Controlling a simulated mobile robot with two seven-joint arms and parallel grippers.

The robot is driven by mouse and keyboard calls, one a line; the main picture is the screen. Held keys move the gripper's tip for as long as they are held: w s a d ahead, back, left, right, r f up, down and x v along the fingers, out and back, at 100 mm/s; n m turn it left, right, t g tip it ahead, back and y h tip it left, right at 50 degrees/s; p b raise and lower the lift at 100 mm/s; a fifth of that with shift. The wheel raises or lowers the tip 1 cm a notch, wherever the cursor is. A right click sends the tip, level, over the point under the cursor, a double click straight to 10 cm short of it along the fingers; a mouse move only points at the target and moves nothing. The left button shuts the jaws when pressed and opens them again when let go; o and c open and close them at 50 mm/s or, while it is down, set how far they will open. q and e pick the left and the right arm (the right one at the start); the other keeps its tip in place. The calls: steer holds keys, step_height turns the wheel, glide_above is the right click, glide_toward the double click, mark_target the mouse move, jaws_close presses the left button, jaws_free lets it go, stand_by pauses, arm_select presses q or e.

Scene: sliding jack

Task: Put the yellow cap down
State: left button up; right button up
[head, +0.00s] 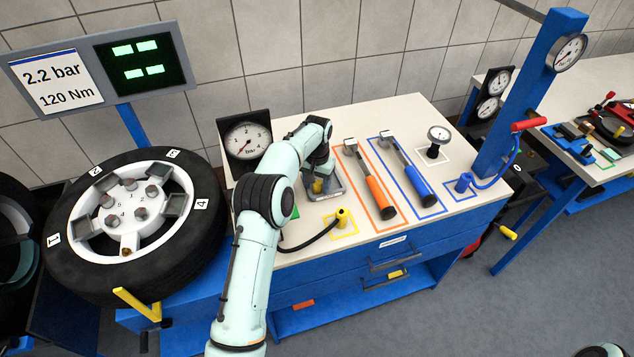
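My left arm reaches in over the workbench, and my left gripper (319,180) points down at a small grey tray (338,192) near the bench's back left. A small yellow piece (317,187), likely the yellow cap, shows at the fingertips, low over or in the tray. My arm and gripper partly hide the tray. I cannot tell whether the fingers are closed on the yellow piece or whether it touches the tray floor. My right gripper is out of view.
A yellow hose fitting (342,217) stands in a yellow outline before the tray. Orange-handled (381,196) and blue-handled (416,184) wrenches lie to the right. A dial gauge (246,141) stands behind my arm; a wheel (130,222) lies to the left.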

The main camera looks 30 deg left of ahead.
mark_target(317, 183)
arm_select(q)
step_height(317, 183, up, 12)
steer(key=shift+r, duration=0.15)
stand_by(0.5)
stand_by(0.4)
